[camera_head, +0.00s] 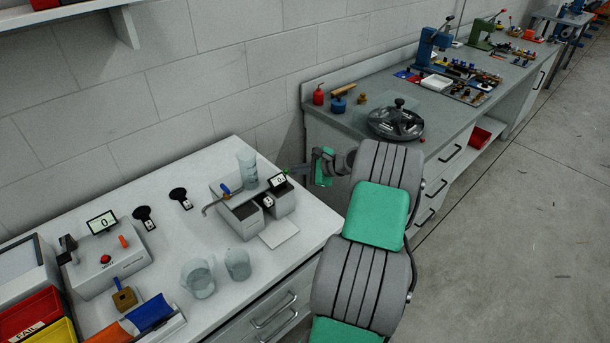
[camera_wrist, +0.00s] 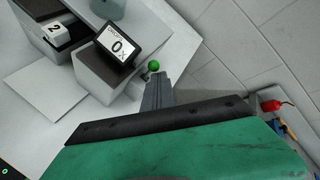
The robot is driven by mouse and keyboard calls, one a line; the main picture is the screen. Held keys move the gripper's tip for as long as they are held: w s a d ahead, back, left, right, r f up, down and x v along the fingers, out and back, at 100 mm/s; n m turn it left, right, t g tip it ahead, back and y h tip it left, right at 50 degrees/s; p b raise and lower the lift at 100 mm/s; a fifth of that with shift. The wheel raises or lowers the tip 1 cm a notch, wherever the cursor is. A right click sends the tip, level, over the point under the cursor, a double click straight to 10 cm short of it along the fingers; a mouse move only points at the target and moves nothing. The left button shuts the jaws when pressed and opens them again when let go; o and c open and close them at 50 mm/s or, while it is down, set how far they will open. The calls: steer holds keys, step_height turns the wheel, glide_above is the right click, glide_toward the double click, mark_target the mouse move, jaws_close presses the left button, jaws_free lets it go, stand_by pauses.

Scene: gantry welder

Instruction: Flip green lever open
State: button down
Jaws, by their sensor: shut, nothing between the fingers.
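The green lever's round knob (camera_wrist: 153,66) shows in the wrist view, right beside the small black display reading 0. My gripper (camera_wrist: 157,78) is shut and empty, with its fingertips just below the knob. I cannot tell whether they touch it. In the head view my gripper (camera_head: 293,170) reaches in from the right to the right side of the grey two-block device (camera_head: 252,212). The display (camera_head: 278,180) stands on that device's right block. The lever's shaft is hidden, so its open or closed position cannot be told.
A clear beaker (camera_head: 247,168) stands at the back of the device, with a blue-handled part (camera_head: 225,190) to its left. A grey workbench (camera_head: 350,120) with a round black fixture (camera_head: 396,122) lies behind my arm.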

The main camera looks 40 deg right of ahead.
steer(key=shift+w+r+p, duration=0.15)
steer(key=shift+w+r, duration=0.1)
steer(key=shift+w, duration=0.25)
steer(key=shift+w+r+p, duration=0.15)
steer(key=shift+w+r, duration=0.05)
steer(key=shift+w, duration=0.3)
steer(key=shift+r, duration=0.1)
steer(key=shift+a+r+p, duration=0.1)
steer(key=shift+r+p, duration=0.6)
steer(key=s+d+r+b, duration=0.1)
steer(key=d+r, duration=0.4)
steer(key=r, duration=0.5)
steer(key=shift+s+d, duration=0.2)
steer(key=shift+s, duration=0.15)
